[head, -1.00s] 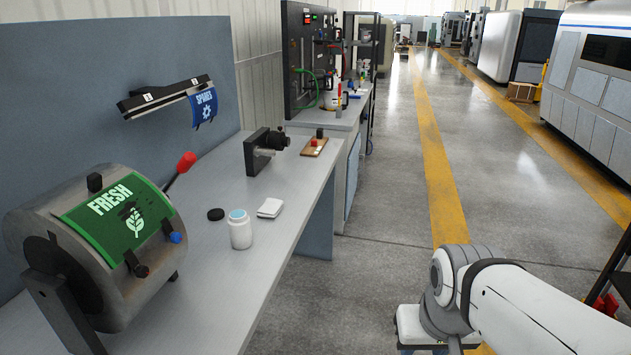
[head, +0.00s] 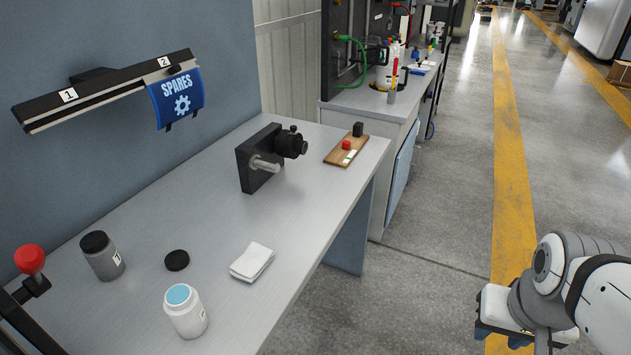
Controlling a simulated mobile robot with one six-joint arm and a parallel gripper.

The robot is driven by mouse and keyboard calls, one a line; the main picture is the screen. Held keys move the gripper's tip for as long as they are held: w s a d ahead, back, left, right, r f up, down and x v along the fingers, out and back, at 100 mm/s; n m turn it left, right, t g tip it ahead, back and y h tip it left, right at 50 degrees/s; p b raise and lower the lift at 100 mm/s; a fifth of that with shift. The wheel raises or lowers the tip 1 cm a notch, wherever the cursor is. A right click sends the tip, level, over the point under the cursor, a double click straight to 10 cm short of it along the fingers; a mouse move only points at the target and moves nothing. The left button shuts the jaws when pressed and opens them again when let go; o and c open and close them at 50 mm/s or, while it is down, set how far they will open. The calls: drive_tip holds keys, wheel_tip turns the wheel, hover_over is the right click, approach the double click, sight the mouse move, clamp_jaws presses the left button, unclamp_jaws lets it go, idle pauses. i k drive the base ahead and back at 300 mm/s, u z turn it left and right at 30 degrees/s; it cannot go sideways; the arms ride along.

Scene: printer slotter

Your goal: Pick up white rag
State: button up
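The white rag (head: 252,262) lies folded flat on the grey workbench (head: 215,220), near its front edge. It sits to the right of a round black lid (head: 177,260) and behind and right of a white jar (head: 185,311) with a blue top. My arm is at the lower right, over the floor and well apart from the rag. Its end points down there, but the gripper's fingers are not clearly visible.
A grey jar with a black lid (head: 102,256) stands at the left. A black fixture (head: 270,157) and a wooden board with a red button (head: 346,148) stand farther back. A rail with a blue SPARES sheet (head: 177,98) is on the wall panel. Bench surface around the rag is clear.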

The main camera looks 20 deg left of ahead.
sight(248, 266)
drive_tip(key=u, duration=0.45)
drive_tip(key=i, duration=0.85)
drive_tip(key=u, duration=0.55)
drive_tip(key=k, duration=0.8)
drive_tip(key=u, duration=0.2)
drive_tip(key=i, duration=0.8)
drive_tip(key=z, duration=0.05)
